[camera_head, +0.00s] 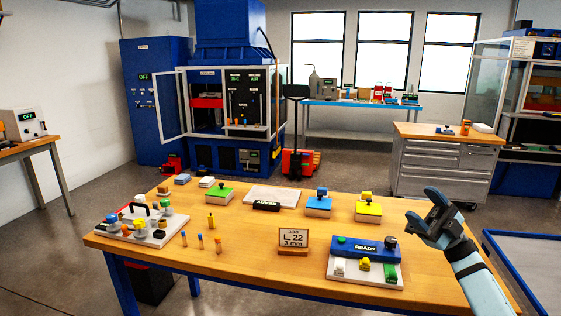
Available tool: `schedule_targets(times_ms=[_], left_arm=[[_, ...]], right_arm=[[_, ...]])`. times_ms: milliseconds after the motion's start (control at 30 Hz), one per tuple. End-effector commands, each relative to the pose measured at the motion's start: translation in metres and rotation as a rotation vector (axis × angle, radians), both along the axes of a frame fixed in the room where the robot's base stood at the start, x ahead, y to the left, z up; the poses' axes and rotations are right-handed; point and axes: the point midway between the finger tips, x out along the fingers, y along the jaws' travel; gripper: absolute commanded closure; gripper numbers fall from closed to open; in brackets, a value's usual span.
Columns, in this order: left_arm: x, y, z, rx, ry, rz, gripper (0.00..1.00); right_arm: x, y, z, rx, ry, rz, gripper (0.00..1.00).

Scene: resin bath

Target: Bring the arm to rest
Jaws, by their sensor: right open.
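My right gripper (422,213) is raised above the right end of the wooden table (230,265). Its arm comes in from the lower right. Its dark fingers are apart and nothing is between them. My left gripper is not in view.
On the table stand a tray of coloured knobs (130,236), a job sign (293,241), a green block (220,196), a blue-topped block (318,204) and a yellow block (368,209). A grey drawer cabinet (440,165) stands behind. The table's front middle is clear.

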Motion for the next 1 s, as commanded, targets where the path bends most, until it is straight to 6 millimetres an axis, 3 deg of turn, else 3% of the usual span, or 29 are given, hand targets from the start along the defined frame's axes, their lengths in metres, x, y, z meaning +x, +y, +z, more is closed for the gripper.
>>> schedule_targets(times_ms=[100,233,400,500,833,1000], left_arm=[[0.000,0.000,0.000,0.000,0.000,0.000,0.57],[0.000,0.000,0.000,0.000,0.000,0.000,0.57],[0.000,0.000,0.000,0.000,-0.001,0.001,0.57],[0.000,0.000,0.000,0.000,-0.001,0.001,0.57],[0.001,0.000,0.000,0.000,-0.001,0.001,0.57],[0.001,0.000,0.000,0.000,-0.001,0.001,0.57]], right_arm=[[0.042,-0.022,0.006,0.107,0.137,-0.249,0.33],[0.085,-0.053,-0.004,0.181,0.332,-0.522,0.33],[0.126,-0.090,-0.039,0.193,0.619,-0.818,0.33],[0.138,-0.106,-0.063,0.165,0.771,-0.936,0.33],[0.145,-0.131,-0.135,-0.004,1.179,-1.151,0.33],[0.109,-0.095,-0.196,-0.054,1.223,-1.105,0.33]])
